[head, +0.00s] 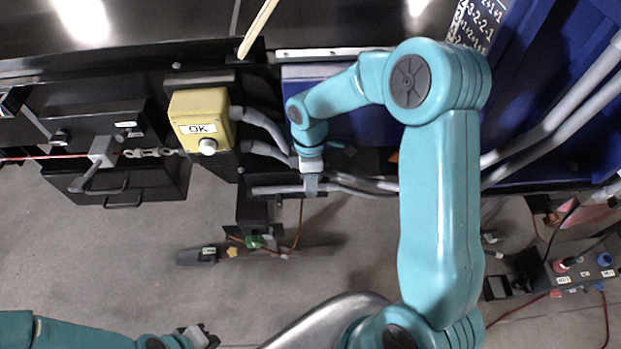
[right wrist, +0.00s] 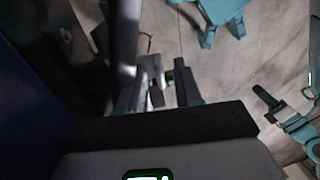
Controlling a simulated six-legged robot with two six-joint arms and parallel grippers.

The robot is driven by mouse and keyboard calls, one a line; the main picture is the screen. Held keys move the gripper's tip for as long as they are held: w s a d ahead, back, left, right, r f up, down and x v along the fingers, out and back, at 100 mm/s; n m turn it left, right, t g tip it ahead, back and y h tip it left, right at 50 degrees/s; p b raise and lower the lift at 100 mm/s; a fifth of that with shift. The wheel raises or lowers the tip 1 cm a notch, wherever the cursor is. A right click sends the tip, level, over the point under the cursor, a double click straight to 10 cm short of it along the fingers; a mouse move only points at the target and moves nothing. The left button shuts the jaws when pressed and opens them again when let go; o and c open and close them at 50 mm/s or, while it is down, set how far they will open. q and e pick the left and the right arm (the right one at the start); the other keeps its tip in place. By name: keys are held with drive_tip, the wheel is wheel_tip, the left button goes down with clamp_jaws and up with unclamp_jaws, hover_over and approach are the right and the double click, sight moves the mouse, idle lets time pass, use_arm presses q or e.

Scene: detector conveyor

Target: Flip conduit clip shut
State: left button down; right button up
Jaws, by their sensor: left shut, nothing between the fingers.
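Grey conduits (head: 350,187) run along the front edge of the black bench. A small grey piece at the conduits (head: 312,186), seemingly the conduit clip, sits right under my right gripper (head: 312,177); its flap position is too small to tell. In the right wrist view, the two dark fingers of my right gripper (right wrist: 160,92) stand apart, with a pale grey piece (right wrist: 152,70) seen between them. I cannot tell whether they touch it. My left gripper (head: 200,338) is low at the left, shut and empty, away from the bench.
A yellow box (head: 198,118) marked OK with a white knob stands left of the conduits. A black box (head: 110,150) with handles hangs further left. A blue panel (head: 560,80) is at the right. A small black device (head: 196,256) is below the bench edge.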

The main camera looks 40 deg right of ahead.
drive_tip(key=shift+s, duration=0.15)
drive_tip(key=shift+w, duration=0.25)
clamp_jaws()
drive_tip(key=shift+s, duration=0.1)
drive_tip(key=shift+d+r, duration=0.1)
idle(0.8)
